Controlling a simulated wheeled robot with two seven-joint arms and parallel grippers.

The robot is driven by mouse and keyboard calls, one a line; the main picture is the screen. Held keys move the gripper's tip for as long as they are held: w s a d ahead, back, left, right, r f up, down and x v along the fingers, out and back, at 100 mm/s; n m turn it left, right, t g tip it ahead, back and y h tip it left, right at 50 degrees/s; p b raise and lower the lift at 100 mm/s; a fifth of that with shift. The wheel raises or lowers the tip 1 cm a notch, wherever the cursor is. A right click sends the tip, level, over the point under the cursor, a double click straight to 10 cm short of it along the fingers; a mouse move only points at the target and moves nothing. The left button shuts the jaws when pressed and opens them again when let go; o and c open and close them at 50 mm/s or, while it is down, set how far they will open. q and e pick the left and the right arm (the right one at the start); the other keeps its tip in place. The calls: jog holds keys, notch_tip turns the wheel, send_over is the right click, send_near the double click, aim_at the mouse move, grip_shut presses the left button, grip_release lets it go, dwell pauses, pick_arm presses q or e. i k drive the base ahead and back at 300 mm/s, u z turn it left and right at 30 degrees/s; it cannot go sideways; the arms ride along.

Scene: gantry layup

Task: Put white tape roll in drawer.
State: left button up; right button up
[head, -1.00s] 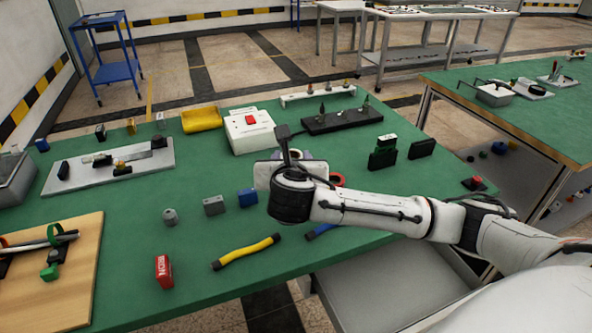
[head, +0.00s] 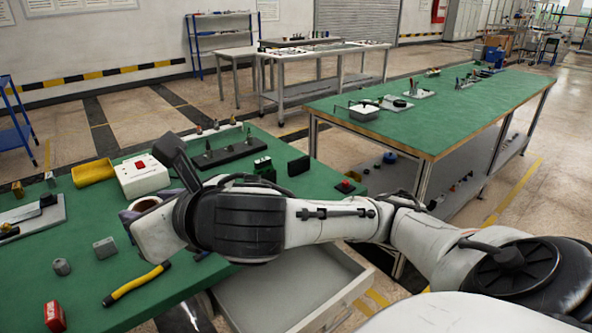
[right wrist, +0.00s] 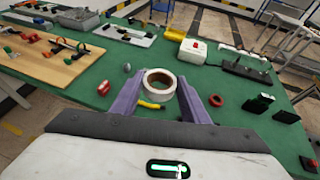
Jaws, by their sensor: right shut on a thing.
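The white tape roll (right wrist: 160,76) is between the two purple fingers of my right gripper (right wrist: 158,92) in the right wrist view. The gripper is shut on it and holds it over the green table. In the head view, the roll (head: 146,203) is mostly hidden behind my right gripper (head: 137,212), at the left end of my arm. An open grey drawer (head: 342,297) sticks out below the table's front edge, under my right forearm. The visible part of its inside looks bare; my arm covers some of it. My left gripper is not in view.
A yellow-handled tool (head: 137,284), a grey block (head: 105,247) and a red box (head: 54,316) lie on the green table. A red tape roll (right wrist: 216,100) lies right of the gripper. A white box with a red switch (head: 142,176) stands behind.

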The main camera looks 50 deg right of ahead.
aim_at(307, 291)
jog(key=u, duration=1.75)
jog(key=i, duration=1.45)
jog(key=z, duration=3.5)
jog(key=i, duration=0.5)
jog(key=z, duration=0.05)
